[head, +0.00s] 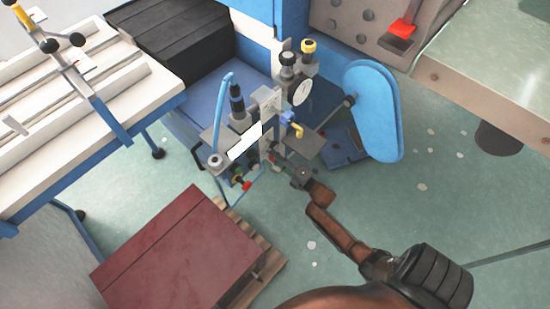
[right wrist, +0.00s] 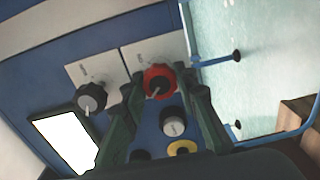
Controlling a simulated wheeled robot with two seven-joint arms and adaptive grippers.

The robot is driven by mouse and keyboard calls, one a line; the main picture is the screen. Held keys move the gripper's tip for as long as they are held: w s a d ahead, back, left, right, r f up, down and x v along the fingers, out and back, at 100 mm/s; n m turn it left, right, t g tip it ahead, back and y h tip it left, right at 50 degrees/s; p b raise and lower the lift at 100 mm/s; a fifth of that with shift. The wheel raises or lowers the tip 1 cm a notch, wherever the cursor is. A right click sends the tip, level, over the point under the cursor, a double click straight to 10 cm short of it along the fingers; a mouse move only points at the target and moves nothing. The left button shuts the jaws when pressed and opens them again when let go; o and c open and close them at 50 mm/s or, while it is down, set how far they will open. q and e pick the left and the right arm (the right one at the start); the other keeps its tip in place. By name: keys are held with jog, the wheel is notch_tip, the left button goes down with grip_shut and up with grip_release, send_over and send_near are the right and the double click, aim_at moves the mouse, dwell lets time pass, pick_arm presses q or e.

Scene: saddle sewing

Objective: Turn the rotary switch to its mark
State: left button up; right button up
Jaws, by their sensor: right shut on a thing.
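In the right wrist view, a red rotary switch knob (right wrist: 158,80) sits on a pale plate on the blue machine panel. The two dark fingers of my right gripper (right wrist: 161,76) stand on either side of it, shut on the knob. Whether its pointer lines up with a mark is too small to tell. In the head view, my right gripper (head: 275,158) reaches the machine's front from the lower right, and the knob in its grasp is not clear there. My left gripper is not in view.
A black-and-grey knob (right wrist: 92,97) on another plate is left of the red one. A grey button (right wrist: 173,121) and a yellow ring (right wrist: 182,147) lie below. A white screen (right wrist: 66,141) is at lower left. A dark red box (head: 180,255) stands on a pallet before the machine.

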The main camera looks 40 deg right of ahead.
jog(key=shift+a+f, duration=0.15)
dwell(0.3)
jog(key=o, duration=1.2)
jog(key=s, duration=0.8)
jog(key=s+d, duration=0.1)
jog(key=s, duration=0.3)
